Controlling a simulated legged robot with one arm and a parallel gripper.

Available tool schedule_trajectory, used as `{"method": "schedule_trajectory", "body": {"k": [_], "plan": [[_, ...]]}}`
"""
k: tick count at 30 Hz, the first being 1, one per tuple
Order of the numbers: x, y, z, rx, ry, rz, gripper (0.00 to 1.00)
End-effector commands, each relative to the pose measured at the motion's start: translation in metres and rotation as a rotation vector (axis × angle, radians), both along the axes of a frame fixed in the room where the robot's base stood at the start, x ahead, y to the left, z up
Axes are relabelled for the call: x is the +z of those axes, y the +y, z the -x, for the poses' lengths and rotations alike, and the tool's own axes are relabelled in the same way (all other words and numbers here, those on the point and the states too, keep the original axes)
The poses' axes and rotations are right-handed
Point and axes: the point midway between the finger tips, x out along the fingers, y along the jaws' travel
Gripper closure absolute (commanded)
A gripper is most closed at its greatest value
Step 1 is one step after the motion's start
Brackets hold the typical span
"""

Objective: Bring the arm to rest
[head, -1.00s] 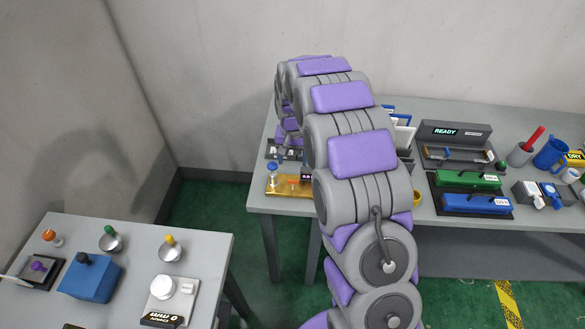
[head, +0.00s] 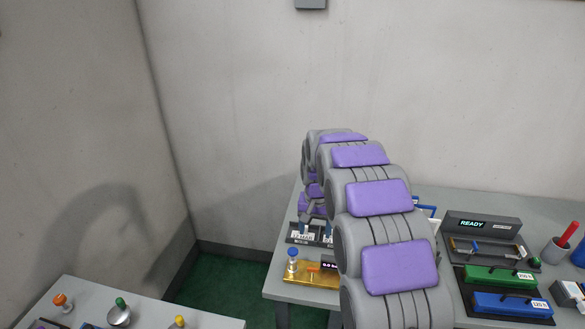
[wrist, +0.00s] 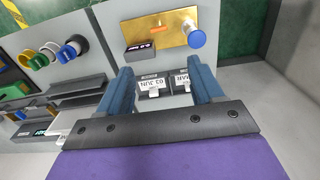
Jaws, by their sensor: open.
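My arm is purple and grey and reaches out over the left end of the far table (head: 290,293). My gripper shows in the wrist view (wrist: 162,82) with its two blue fingers apart and nothing between them. Beyond the fingertips are small white tags reading JUN and MAR (wrist: 152,84) in a dark holder. In the head view my gripper (head: 318,232) is small and partly covered by my arm links, above the same dark tag holder.
A brass plate with a blue knob (head: 292,262) lies at the table's left front; it also shows in the wrist view (wrist: 165,30). A READY console (head: 482,228), green box (head: 497,277) and blue box (head: 512,305) stand right. A nearer table (head: 75,290) holds knobs and a bowl.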

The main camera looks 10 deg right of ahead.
Motion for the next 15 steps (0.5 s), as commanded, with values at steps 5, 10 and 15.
{"method": "schedule_trajectory", "body": {"k": [5, 10, 15], "plan": [[0.009, 0.0, 0.016, 0.012, 0.005, 0.0, 0.34], [0.031, 0.0, 0.061, 0.049, 0.018, 0.001, 0.34], [0.048, 0.0, 0.117, 0.092, 0.042, -0.001, 0.34]]}}
